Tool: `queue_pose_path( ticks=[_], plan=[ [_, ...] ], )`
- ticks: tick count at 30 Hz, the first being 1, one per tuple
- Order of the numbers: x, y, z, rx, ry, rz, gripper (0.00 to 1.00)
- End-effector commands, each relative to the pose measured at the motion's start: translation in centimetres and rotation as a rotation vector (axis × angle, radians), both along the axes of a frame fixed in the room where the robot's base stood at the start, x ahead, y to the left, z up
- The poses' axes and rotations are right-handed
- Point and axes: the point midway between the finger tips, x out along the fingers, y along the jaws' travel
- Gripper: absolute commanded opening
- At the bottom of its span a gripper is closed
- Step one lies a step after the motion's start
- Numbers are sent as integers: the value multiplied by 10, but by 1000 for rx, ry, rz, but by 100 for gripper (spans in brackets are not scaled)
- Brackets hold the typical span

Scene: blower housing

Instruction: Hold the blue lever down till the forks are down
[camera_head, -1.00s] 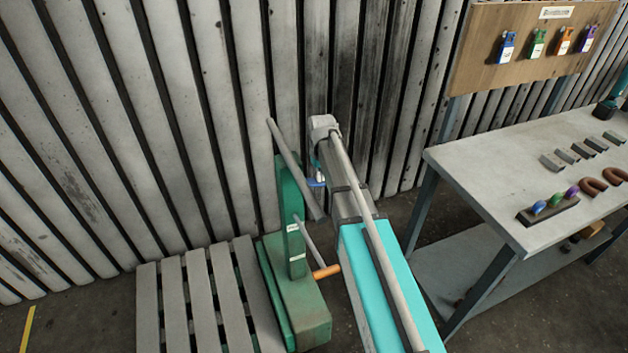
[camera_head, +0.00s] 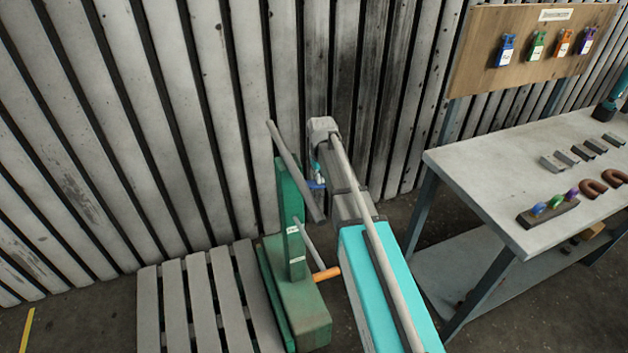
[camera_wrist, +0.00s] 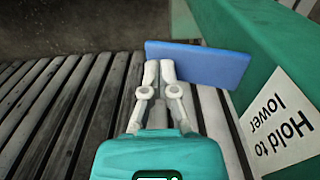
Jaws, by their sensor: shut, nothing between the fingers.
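The blue lever (camera_wrist: 200,64) is a flat blue bar beside the green lift body (camera_wrist: 255,50). A white label (camera_wrist: 283,122) on that body reads "Hold to lower". My gripper (camera_wrist: 160,66) is shut and empty, its fingertips at the left part of the lever. I cannot tell whether they touch it. In the head view a small blue patch (camera_head: 317,184) shows between the green mast (camera_head: 290,215) and my arm. The forks cannot be made out; a grey slatted pallet (camera_head: 200,295) lies beside the lift and hides that area.
An orange-ended handle (camera_head: 327,273) sticks out from the lift near my arm. A workbench (camera_head: 520,165) with small parts stands to the right, below a board (camera_head: 530,45) with coloured tags. A corrugated wall (camera_head: 130,120) is close behind.

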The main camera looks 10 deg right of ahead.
Motion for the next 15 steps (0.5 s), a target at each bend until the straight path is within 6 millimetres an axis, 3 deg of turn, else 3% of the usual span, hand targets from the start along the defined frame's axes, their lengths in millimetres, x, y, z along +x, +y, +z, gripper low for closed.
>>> queue_pose_path(
  ticks=[8,15],
  plan=[
    [0,0,5,0,0,0,0],
    [0,0,29,1,0,0,0]
  ],
)
